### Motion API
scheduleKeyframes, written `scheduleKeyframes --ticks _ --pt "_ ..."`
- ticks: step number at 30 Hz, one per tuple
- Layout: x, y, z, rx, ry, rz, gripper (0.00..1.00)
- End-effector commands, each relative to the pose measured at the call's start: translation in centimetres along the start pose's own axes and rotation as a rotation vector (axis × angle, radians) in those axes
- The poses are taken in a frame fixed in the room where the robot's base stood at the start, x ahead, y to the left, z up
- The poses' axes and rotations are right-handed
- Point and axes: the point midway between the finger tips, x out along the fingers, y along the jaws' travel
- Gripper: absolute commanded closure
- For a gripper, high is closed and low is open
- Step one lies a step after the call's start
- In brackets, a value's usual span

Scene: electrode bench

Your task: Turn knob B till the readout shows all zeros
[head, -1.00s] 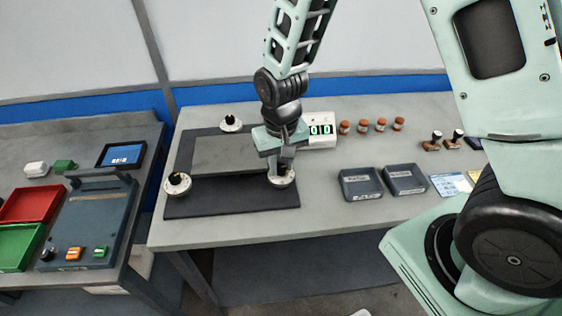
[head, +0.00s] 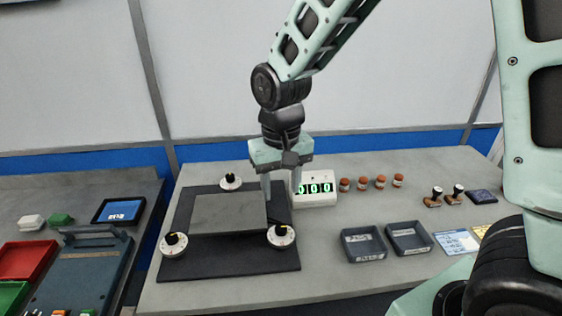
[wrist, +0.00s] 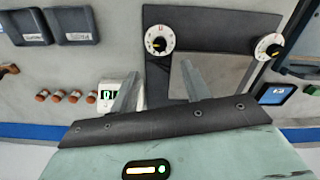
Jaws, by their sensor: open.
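Three white dial knobs with black grips sit around a dark mat: a back knob (head: 230,181), a front left knob (head: 173,243) and a front right knob (head: 281,237). I cannot read which is B. The front right knob (wrist: 159,40) shows near the fingertips in the wrist view, and the front left knob (wrist: 268,47) at the right. The white readout box (head: 316,188) shows green zeros; a finger partly covers its left digit. It is also partly hidden in the wrist view (wrist: 108,92). My gripper (head: 281,196) is open and empty, above and behind the front right knob, apart from it.
A raised grey plate (head: 228,214) lies between the knobs on the dark mat (head: 240,262). Several brown-capped jars (head: 363,184), two dark trays (head: 363,245) and two stampers (head: 445,197) stand to the right. A tablet (head: 118,211) is on the left bench.

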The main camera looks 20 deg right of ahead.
Motion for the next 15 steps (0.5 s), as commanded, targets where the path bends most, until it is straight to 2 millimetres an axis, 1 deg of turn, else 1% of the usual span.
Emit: scheduleKeyframes --ticks 1,6,10,15 --pt "-1.2 -0.1 -0.1 0.0 0.007 -0.003 0.53" --pt "-4.2 0.0 -0.1 0.001 0.004 -0.002 0.53" --pt "-5.5 0.0 -0.1 0.001 0.002 -0.001 0.53" --pt "-6.1 0.0 0.0 0.001 0.0 0.0 0.53"
